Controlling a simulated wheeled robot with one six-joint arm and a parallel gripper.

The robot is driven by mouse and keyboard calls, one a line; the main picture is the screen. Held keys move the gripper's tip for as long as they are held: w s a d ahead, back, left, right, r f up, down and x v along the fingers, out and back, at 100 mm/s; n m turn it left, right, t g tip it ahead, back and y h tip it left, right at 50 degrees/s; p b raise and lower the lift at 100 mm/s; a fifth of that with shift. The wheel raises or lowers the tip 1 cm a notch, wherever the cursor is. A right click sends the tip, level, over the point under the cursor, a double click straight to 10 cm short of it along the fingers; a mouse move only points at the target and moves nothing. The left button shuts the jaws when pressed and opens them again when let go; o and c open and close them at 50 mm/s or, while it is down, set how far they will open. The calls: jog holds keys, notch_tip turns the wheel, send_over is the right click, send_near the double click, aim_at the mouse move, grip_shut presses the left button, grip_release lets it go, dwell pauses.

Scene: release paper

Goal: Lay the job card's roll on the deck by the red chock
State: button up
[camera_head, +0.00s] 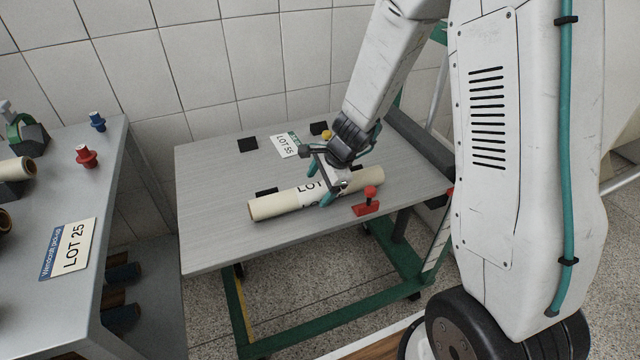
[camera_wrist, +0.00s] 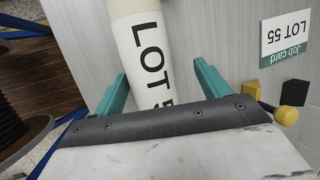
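The roll (camera_head: 275,207) is cream and lies lengthwise across the grey deck (camera_head: 215,190). Its label reads "LOT 5" in the wrist view (camera_wrist: 150,55), with the last part hidden by my gripper. The red chock (camera_head: 366,203) stands at the roll's near side, by its right part. The job card (camera_head: 285,145) lies at the back of the deck and reads "LOT 55" in the wrist view (camera_wrist: 285,35). My gripper (camera_head: 322,182) is over the roll's middle. Its teal fingers (camera_wrist: 160,75) are apart, one on each side, with a gap visible at the right finger.
Black chocks (camera_head: 248,144) and a yellow-knobbed chock (camera_head: 327,135) sit on the deck, some close behind the roll. At left, a separate grey table (camera_head: 95,285) holds a "LOT 25" card (camera_head: 70,248), rolls and red and blue pegs. The deck's front left is clear.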

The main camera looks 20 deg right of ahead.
jog(key=v, duration=0.8)
jog(key=shift+s+a+f+n+g, duration=0.1)
jog(key=shift+s+a+n+g, duration=0.2)
jog(key=shift+n, duration=0.1)
jog(key=s+r+n+h, duration=0.1)
jog(key=s+r+n, duration=0.4)
jog(key=s, duration=0.4)
jog(key=s+r+n+g+h, duration=0.1)
jog(key=s+r+n, duration=0.5)
jog(key=s+r, duration=0.1)
jog(key=s+r+n+h, duration=0.1)
jog(key=s+r+n, duration=0.4)
jog(key=s, duration=0.5)
jog(key=shift+s+d+r+n, duration=0.3)
jog(key=shift+d+r, duration=0.2)
jog(key=shift+r, duration=0.1)
